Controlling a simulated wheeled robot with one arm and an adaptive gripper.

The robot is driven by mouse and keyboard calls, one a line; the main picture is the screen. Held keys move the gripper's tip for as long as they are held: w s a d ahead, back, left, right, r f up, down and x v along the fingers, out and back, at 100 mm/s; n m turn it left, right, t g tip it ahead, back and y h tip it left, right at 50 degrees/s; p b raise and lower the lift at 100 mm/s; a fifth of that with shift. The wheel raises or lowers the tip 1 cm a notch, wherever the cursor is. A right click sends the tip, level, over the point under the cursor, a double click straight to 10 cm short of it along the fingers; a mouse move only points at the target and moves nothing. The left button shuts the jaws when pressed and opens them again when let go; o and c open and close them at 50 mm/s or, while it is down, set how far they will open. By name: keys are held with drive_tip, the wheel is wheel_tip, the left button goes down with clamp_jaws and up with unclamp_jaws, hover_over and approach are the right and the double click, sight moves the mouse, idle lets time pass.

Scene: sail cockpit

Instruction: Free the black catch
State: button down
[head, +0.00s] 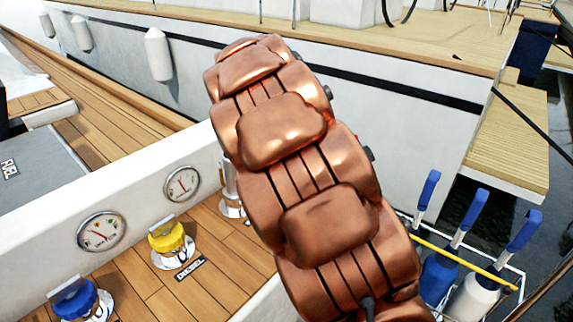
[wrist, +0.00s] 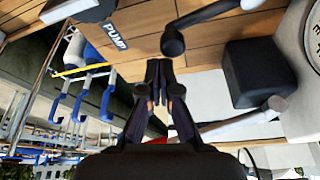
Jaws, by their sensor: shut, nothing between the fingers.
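In the wrist view my gripper (wrist: 158,75) is shut, with its dark fingertips together and nothing between them. Just beyond the tips and slightly right is a black knob (wrist: 173,42) on the end of a metal lever. A black block (wrist: 258,73) sits to the right on a white surface. I cannot tell for certain which black part is the catch. In the head view my copper arm fills the middle and hides the gripper and these parts.
A PUMP label (wrist: 115,37) is left of the first lever. In the head view, a yellow cap (head: 167,237) and blue cap (head: 76,299) stand on the deck near two gauges (head: 183,184). Blue-handled tools (head: 463,222) stand in a rack at right.

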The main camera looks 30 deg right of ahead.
drive_tip(key=shift+s, duration=0.1)
idle(0.3)
drive_tip(key=p+v, duration=0.3)
drive_tip(key=v, duration=0.7)
idle(0.4)
drive_tip(key=s+a+f+n+g+y, duration=0.1)
drive_tip(key=s+a+f+n, duration=0.35)
drive_tip(key=s, duration=0.65)
drive_tip(key=s+a+f+n+g+y, duration=0.15)
drive_tip(key=s+a+f+n, duration=0.35)
drive_tip(key=s, duration=0.5)
drive_tip(key=s+a+f+n+g+y, duration=0.1)
drive_tip(key=s+a+f+n+y, duration=0.15)
drive_tip(key=s+n, duration=0.65)
wheel_tip(320, 180, up, 17)
drive_tip(key=s+a+m+t+h+p, duration=0.1)
drive_tip(key=p, duration=1.6)
drive_tip(key=shift+s+r+m, duration=0.2)
drive_tip(key=shift+s+m, duration=0.15)
